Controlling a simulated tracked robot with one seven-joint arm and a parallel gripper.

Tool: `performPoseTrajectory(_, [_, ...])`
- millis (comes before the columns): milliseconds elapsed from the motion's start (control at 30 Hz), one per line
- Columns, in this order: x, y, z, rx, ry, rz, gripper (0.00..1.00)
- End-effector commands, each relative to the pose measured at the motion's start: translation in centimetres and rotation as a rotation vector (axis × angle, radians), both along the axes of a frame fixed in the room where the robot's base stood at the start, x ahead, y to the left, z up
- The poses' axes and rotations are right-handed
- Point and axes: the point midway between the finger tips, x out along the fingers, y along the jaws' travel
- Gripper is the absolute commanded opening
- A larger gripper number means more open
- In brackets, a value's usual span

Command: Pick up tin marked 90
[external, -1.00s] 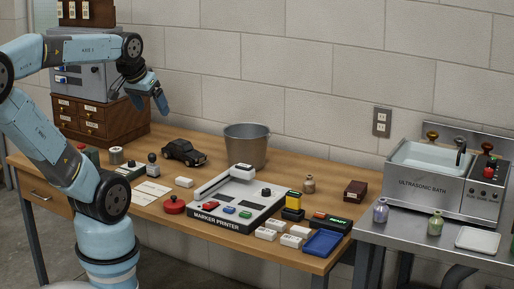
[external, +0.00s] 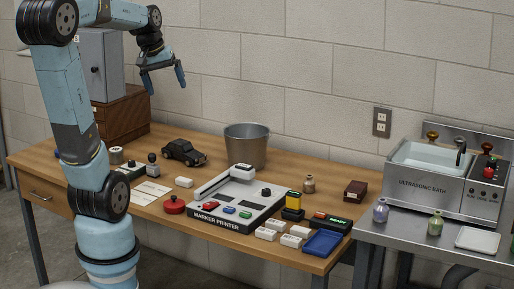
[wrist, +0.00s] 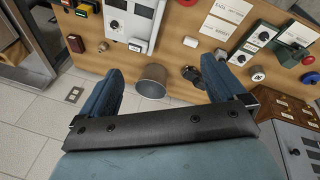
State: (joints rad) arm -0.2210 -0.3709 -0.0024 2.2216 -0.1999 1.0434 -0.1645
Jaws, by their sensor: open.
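A small round grey tin (external: 115,155) stands at the left of the wooden table, close to the wooden drawer cabinet. In the wrist view a round tin with a pale marked top (wrist: 257,75) stands near the same cabinet; its marking is too small to read surely. My gripper (external: 165,82) is open and empty, high above the back of the table, up and to the right of the tin. In the wrist view the fingers of my gripper (wrist: 162,72) are spread wide with nothing between them; the tin is outside them, to the right.
A metal bucket (external: 246,148) and a black toy car (external: 185,152) stand below my gripper. The marker printer (external: 236,200) fills the middle of the table. The drawer cabinet (external: 124,116) carries a grey box (external: 104,65) at the left. The block wall is close behind.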

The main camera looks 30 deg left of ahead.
Motion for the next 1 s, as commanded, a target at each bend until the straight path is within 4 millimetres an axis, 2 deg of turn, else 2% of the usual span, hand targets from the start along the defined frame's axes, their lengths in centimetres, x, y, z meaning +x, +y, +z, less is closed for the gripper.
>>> performPoseTrajectory(100, [2.9,1.8,-0.2,-0.064,0.048,0.091,0.97])
performPoseTrajectory(467, [10.8,8.4,-1.8,-0.269,0.176,0.355,0.97])
performPoseTrajectory(700, [15.3,14.1,-4.2,-0.413,0.254,0.528,0.97])
performPoseTrajectory(1000, [19.5,22.4,-8.6,-0.601,0.34,0.734,0.97])
